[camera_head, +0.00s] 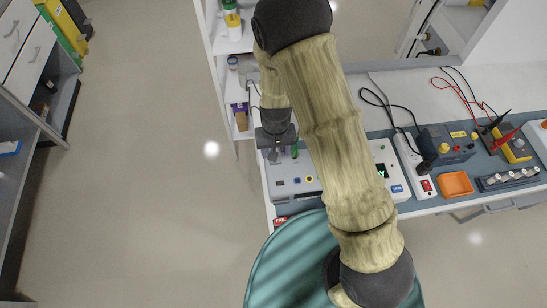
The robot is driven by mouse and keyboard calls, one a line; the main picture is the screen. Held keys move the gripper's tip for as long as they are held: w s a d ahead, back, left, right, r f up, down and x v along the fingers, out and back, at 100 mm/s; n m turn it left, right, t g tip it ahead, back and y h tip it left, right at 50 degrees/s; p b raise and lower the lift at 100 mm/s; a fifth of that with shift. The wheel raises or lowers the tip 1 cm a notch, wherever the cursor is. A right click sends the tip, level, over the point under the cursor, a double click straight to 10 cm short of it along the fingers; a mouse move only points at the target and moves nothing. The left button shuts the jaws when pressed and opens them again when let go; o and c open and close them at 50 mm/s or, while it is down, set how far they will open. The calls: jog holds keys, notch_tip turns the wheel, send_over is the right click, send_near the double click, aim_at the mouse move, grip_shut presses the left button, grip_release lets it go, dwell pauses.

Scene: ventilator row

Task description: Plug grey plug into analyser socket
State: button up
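My gripper (275,153) is a small dark grey shape at the left end of the bench, over the back part of a light grey device. Its fingers are too small to tell whether they are open or shut. I cannot make out a grey plug; it may be hidden by my gripper or arm. The light grey device (291,187) has several small round sockets or knobs on its front. Another device with a green trace on a dark screen (383,170) shows partly right of my arm. I cannot tell which one is the analyser. A small green item (295,153) is just right of my gripper.
My arm crosses the middle of the bench and hides much of it. Open floor lies left.

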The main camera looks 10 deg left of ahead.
jog(key=shift+f, duration=0.55)
grip_shut()
dwell(0.5)
jog(key=shift+r+p, duration=2.1)
jog(key=shift+r, duration=0.45)
